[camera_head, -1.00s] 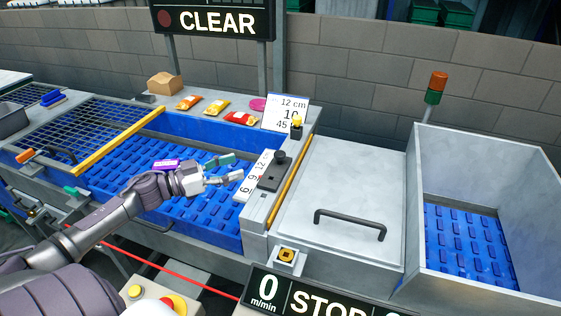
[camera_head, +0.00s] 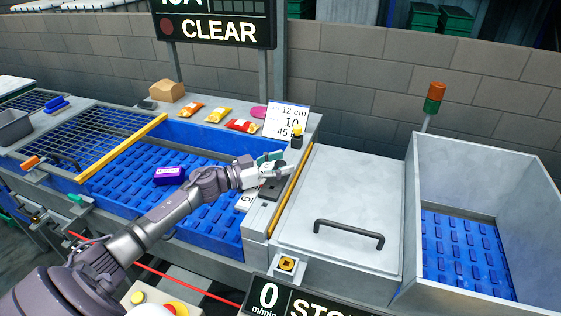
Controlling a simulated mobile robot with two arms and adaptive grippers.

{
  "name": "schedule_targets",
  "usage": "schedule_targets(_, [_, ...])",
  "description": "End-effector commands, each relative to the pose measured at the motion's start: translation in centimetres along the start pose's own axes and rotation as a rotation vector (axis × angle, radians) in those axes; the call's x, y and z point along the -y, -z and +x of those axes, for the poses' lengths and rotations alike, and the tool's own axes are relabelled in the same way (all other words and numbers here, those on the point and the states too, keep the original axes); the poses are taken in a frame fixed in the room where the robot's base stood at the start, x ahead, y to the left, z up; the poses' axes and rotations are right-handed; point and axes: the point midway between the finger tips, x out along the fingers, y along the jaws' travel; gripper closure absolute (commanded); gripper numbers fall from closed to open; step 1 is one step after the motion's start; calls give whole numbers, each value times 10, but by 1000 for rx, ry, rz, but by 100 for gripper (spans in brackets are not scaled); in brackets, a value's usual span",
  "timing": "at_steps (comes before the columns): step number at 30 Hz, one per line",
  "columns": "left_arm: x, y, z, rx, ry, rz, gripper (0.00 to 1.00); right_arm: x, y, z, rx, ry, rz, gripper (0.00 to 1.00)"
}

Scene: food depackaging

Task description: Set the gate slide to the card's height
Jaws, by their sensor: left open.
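The gate slide, a dark block with a knob (camera_head: 268,191), sits on the grey housing beside a white number scale (camera_head: 244,201). My left gripper (camera_head: 282,165) is open over the slide and covers its knob and much of the scale. I cannot tell whether the fingers touch the knob. The white card (camera_head: 287,119) stands behind the slide and reads "12 cm", "10" and "45", its lower edge partly hidden. My right gripper is not in view.
A purple pack (camera_head: 168,175) lies on the blue belt (camera_head: 120,172). Several snack packs (camera_head: 217,115) lie on the back ledge. A yellow-topped black post (camera_head: 296,136) stands near the card. A lid with a black handle (camera_head: 349,232) is to the right.

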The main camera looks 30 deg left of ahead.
Motion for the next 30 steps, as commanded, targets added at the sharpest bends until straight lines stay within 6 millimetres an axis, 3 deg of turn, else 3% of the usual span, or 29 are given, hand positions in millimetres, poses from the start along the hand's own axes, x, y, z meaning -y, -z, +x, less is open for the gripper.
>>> schedule_targets(8, [0, -1, 1, 1, 0, 0, 42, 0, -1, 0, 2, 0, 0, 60])
schedule_targets(18, [0, 0, 1, 1, 0, 1, 98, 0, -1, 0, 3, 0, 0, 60])
schedule_targets(30, [8, 3, 9, -1, 0, 2, 100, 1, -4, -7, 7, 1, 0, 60])
